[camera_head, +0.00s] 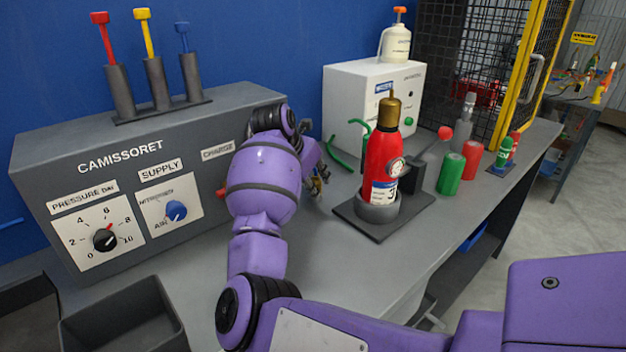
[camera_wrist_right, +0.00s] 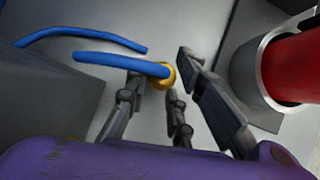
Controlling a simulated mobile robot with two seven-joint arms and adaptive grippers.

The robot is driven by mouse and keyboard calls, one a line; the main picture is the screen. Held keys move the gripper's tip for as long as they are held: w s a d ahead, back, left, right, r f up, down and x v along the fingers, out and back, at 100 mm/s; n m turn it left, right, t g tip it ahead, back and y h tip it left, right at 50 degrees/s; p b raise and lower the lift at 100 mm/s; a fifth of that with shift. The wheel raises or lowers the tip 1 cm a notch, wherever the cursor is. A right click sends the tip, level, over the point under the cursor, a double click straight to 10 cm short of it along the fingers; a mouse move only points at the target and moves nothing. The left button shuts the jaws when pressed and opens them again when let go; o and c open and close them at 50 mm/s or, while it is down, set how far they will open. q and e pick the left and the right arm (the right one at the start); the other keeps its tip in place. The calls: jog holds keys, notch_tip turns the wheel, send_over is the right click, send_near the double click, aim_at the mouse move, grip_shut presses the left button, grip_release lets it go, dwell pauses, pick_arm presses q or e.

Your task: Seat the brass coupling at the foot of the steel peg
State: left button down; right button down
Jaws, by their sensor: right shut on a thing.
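My right gripper (camera_head: 318,182) is mostly hidden behind my purple forearm in the head view, low over the bench between the grey console and the extinguisher stand. In the right wrist view, the brass coupling (camera_wrist_right: 163,75) sits at the end of a blue hose (camera_wrist_right: 120,64). My right gripper (camera_wrist_right: 172,92) is shut on the coupling there. I cannot make out the steel peg for certain in either view; my arm covers part of the bench. My left gripper is not in view.
A red extinguisher (camera_head: 381,155) stands in a round holder on a dark base (camera_head: 352,216), close right of my right gripper. The grey console (camera_head: 120,205) is left, a white box (camera_head: 350,105) behind. Green (camera_head: 451,174) and red (camera_head: 471,160) cylinders stand farther right. An open bin (camera_head: 125,330) is lower left.

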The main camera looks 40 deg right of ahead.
jog(key=c, duration=1.4)
grip_release()
jog(key=shift+c, duration=0.2)
jog(key=v, duration=1.2)
